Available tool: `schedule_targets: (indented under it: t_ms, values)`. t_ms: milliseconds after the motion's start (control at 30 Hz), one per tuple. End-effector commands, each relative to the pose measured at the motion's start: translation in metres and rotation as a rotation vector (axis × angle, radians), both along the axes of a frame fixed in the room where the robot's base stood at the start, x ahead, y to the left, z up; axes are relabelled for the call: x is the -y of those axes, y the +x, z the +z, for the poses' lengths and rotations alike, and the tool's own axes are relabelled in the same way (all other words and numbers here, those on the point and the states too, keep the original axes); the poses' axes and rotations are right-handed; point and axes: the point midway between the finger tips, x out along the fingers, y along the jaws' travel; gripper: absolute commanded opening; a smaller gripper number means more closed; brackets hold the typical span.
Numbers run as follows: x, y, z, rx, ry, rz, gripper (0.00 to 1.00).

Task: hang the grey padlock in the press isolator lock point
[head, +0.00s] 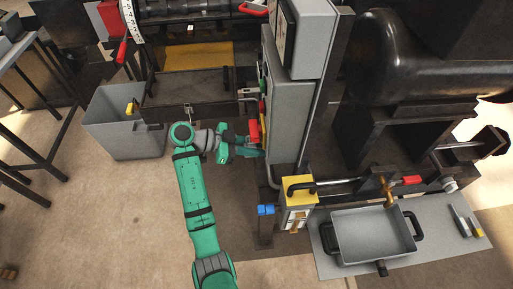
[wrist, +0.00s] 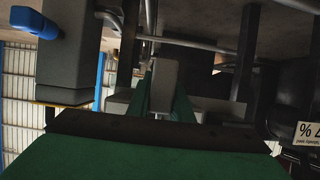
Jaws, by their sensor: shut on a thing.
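My gripper (head: 250,146) is beside the left side of the grey control cabinet (head: 290,125), close to a red part (head: 254,131) on that side. In the wrist view its two green fingers (wrist: 163,97) are shut on a grey block, which looks like the grey padlock (wrist: 163,78). In the head view I cannot make out the padlock at the gripper. The padlock's shackle is not clear in the wrist view. Yellow and red parts (head: 263,107) show on the cabinet side just above the gripper. I cannot tell which part is the isolator lock point.
A grey bin (head: 122,140) stands left of my arm. A yellow-topped box (head: 298,190) with a black handle and a blue part (head: 265,210) stand below the cabinet. A grey tray (head: 372,235) lies lower right. The floor at left front is clear.

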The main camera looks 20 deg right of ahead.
Motion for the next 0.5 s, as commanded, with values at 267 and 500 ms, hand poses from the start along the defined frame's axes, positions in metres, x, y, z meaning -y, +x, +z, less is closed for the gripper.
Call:
schedule_targets:
  t_ms: [267, 500]
  values:
    - [-0.0035, 0.0011, -0.0011, 0.0, 0.0, 0.005, 0.0]
    - [-0.0054, 0.0012, -0.0083, 0.0, -0.001, 0.009, 0.0]
